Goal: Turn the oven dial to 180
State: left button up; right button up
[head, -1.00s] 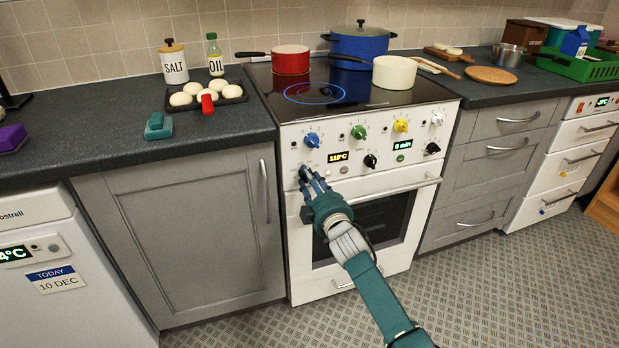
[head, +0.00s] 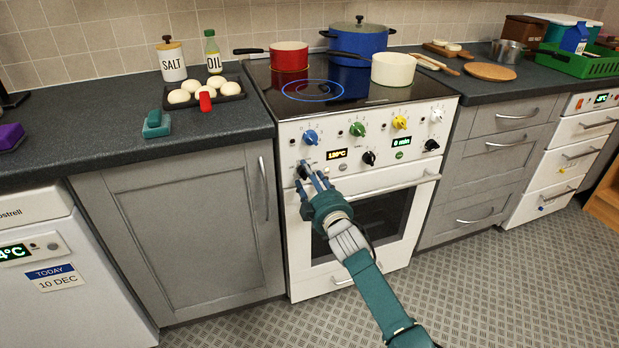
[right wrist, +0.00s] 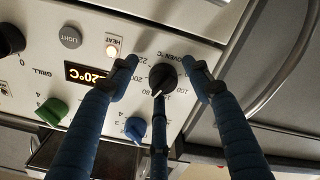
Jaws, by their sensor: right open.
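The oven dial (right wrist: 163,78) is a round black knob at the left of the white stove's (head: 365,150) front panel. In the right wrist view its pale pointer faces the printed numbers near 100 to 180. The amber oven display (head: 337,154) seems to read 120°C; it also shows in the right wrist view (right wrist: 85,73), partly covered by a finger. My right gripper (head: 312,178) is at the dial, its blue fingers spread open around it. In the right wrist view (right wrist: 160,80) I cannot tell whether they touch the knob. My left gripper is out of view.
Blue (head: 310,137), green (head: 357,129) and yellow (head: 399,122) knobs sit above the dial. A black knob (head: 368,158) is to its right. The oven door handle (head: 390,188) runs below. Pots stand on the hob, including a cream pot (head: 394,70).

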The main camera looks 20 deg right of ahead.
jog(key=shift+a, duration=0.1)
jog(key=s, duration=1.2)
jog(key=shift+d, duration=0.3)
